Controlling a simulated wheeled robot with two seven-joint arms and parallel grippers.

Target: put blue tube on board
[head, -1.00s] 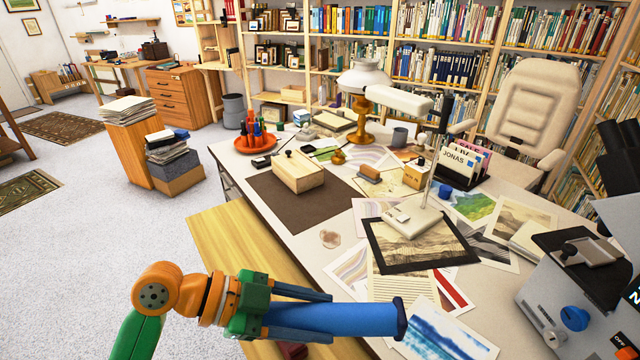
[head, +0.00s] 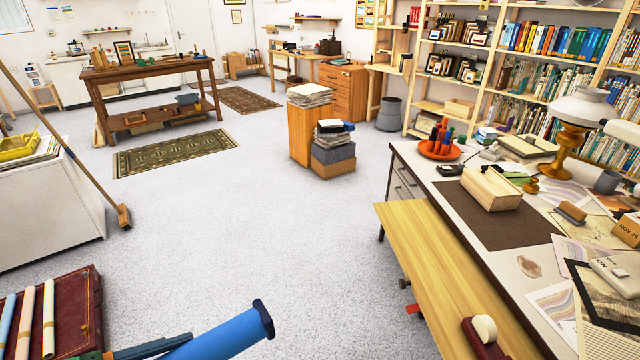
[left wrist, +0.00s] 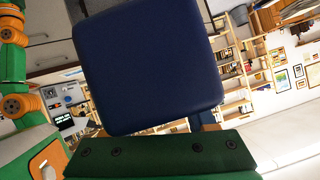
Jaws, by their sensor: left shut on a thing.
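The blue tube (head: 222,335) has a dark blue end cap and sticks up from the bottom edge of the head view, tilted toward the right. My left gripper (head: 172,346) is shut on it; most of the gripper is below the picture. In the left wrist view the dark blue end (left wrist: 150,65) of the tube fills the middle, above the green gripper body (left wrist: 160,155). A long light-wood board (head: 440,255) runs along the front of the desk, apart from the tube and to its right. My right gripper is not in view.
A dark red case (head: 78,310) with several pale rolled tubes lies at the lower left. A red stamp-like thing (head: 484,338) is on the board's near end. The desk (head: 425,170) holds prints, boxes and a lamp. The grey floor (head: 270,235) between is clear.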

